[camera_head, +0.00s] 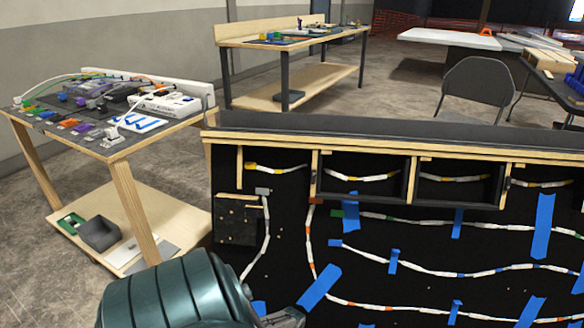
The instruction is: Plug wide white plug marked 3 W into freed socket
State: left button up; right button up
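No marking reading 3 W is legible, and I cannot tell which plug or socket is meant. A black panel (400,235) carries several white segmented cables, some with coloured bands, fixed with blue tape. A small light grey connector (263,191) sits at the top of one cable (266,225), beside a dark block (236,222) on the panel. A teal cylindrical part of my arm (175,297) fills the bottom left and hides the panel's lower left corner. Neither gripper's fingers show.
A wooden workbench (150,195) at left holds a white power strip (166,104), dark devices and coloured connectors. A dark box (99,233) stands on its lower shelf. Behind are another bench (275,95) and a dark chair (478,82). The panel's top ledge (400,128) is clear.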

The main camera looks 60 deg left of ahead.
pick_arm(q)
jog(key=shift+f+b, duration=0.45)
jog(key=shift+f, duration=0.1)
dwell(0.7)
